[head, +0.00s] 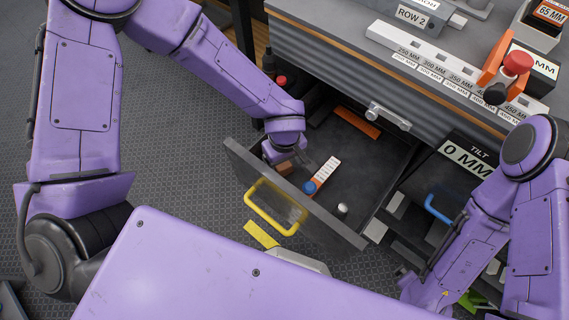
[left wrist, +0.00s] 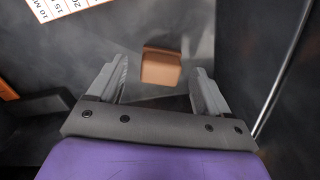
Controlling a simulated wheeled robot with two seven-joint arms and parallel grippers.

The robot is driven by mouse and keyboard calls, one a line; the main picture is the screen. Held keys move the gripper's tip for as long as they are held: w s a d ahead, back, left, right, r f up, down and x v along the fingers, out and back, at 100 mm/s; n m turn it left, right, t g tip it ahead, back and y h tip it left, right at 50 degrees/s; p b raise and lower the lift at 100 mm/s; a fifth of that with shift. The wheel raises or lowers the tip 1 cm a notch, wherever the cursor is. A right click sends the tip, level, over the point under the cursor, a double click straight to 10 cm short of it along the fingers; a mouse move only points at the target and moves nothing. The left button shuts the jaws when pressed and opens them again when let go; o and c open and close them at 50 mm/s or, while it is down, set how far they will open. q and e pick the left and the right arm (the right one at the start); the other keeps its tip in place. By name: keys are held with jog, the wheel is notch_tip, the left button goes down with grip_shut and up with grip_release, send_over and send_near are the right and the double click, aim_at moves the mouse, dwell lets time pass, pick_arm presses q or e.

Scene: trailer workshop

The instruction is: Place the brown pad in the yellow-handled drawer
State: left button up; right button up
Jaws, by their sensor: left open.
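The brown pad (head: 285,167) lies inside the open yellow-handled drawer (head: 330,215), near its front left corner, with the yellow handle (head: 262,213) on the drawer's front. My left gripper (head: 279,152) reaches down into the drawer right by the pad. In the left wrist view the gripper (left wrist: 162,82) is open, its two fingers apart. The pad (left wrist: 161,67) shows between and just beyond the fingertips, not visibly gripped. My right arm is at the right of the head view; its gripper fingers do not show.
A blue-handled drawer (head: 438,208) is to the right. The bench top (head: 340,35) overhangs the drawer's back.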

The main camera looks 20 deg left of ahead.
aim_at(284, 166)
pick_arm(q)
notch_tip(284, 166, up, 10)
jog(key=p, duration=0.1)
jog(key=shift+f+p, duration=0.2)
jog(key=shift+p, duration=0.15)
